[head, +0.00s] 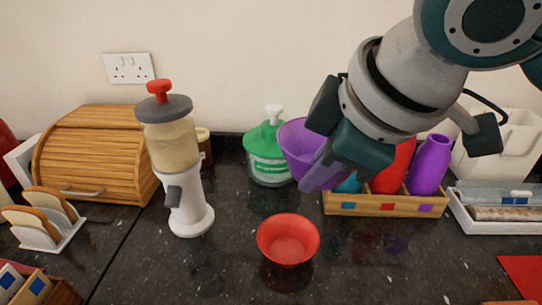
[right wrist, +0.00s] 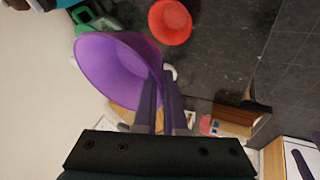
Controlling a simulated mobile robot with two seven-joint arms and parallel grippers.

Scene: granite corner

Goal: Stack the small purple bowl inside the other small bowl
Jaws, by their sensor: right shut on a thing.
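The small purple bowl (head: 297,143) is held in the air, tilted, by my right gripper (head: 325,172). In the right wrist view the purple bowl (right wrist: 118,68) has its wall between the two fingers of the right gripper (right wrist: 168,88). The other small bowl, red (head: 288,240), stands upright on the dark counter, below and a little left of the right gripper. It looks empty and is apart from the purple bowl. The red bowl also shows at the top of the right wrist view (right wrist: 170,21). My left gripper is not in view.
A dispenser (head: 186,185) stands left of the red bowl. A green-lidded jar (head: 267,155) is behind, partly beside the purple bowl. A wooden rack with bottles (head: 385,205) is at the right. The counter around the red bowl (head: 370,265) is clear.

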